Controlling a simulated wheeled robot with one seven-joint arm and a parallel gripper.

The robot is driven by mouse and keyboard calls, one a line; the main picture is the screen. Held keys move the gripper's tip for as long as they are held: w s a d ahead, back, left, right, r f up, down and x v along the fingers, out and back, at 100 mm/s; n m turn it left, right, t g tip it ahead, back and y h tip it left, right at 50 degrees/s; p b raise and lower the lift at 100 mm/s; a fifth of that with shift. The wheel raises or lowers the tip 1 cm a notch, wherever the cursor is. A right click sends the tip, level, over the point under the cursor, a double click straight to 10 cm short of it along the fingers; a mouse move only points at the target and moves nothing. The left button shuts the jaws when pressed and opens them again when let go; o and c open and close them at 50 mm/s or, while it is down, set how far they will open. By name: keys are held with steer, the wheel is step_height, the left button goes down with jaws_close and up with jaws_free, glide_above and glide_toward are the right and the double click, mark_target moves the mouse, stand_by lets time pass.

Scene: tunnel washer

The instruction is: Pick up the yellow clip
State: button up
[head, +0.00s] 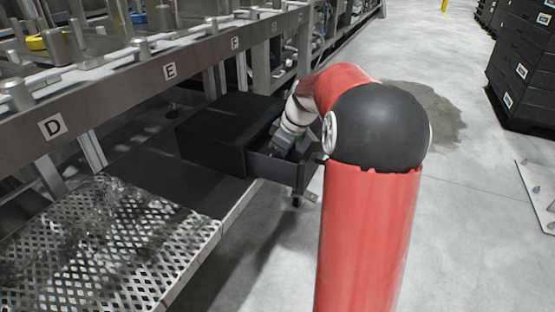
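No yellow clip can be made out. A dark drawer (301,174) stands open at the right side of a black box (216,137). My gripper (279,151) is at the end of my red arm and points down at the open drawer. It is small and dark against the drawer, so I cannot tell whether its fingers are open or shut, or whether they touch anything. The inside of the drawer is mostly dark and partly hidden by my gripper and wrist.
A perforated metal step (100,245) lies in front of the box. Black stacked crates (527,70) stand at right. The floor between is open.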

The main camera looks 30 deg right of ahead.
steer(key=shift+c, duration=0.4)
steer(key=shift+r, duration=0.15)
step_height(320, 180, up, 20)
steer(key=p, duration=0.5)
stand_by(0.5)
